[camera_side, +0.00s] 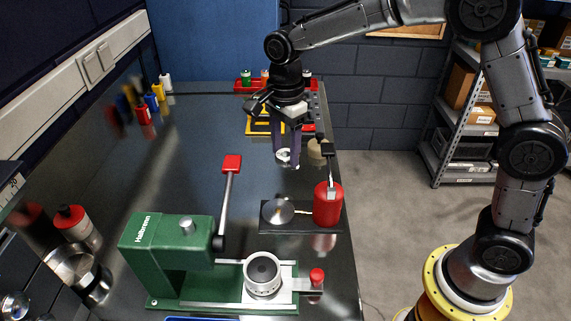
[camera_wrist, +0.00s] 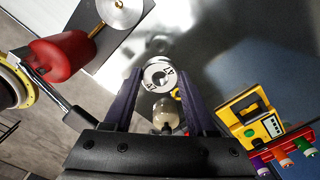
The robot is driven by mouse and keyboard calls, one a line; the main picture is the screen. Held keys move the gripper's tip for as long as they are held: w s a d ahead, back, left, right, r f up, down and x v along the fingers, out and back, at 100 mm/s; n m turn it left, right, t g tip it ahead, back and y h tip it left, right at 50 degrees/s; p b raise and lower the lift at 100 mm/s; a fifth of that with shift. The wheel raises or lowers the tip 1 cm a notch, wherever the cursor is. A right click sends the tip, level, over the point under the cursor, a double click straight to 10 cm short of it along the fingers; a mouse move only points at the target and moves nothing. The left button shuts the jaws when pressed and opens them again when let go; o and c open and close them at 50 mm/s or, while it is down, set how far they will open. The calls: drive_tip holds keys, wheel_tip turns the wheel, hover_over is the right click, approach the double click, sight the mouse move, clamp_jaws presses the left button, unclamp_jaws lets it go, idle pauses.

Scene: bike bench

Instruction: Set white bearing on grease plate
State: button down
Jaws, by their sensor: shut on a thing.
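The white bearing (camera_side: 283,155) is a small ring with dark markings. It sits between the fingertips of my gripper (camera_side: 288,160), which is shut on it and holds it above the bench. In the wrist view the bearing (camera_wrist: 159,78) shows face-on between the two purple fingers of my gripper (camera_wrist: 160,76). The grease plate (camera_side: 278,210) is a round silver disc on a dark base, below and nearer the side camera than my gripper. Part of the plate (camera_wrist: 121,8) shows at the top of the wrist view.
A red grease container (camera_side: 327,205) with a raised black-ended lever stands right beside the plate. A green press (camera_side: 165,250) with a red-handled lever (camera_side: 231,163) is in front. A beige object (camera_side: 317,151) stands near my gripper. A yellow device (camera_wrist: 250,117) lies behind. The bench's left-middle is clear.

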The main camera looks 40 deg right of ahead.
wheel_tip(320, 180, up, 3)
hover_over(278, 210)
drive_tip(key=shift+f, duration=3.5)
drive_tip(key=shift+f, duration=0.6)
drive_tip(key=c, duration=0.5)
unclamp_jaws()
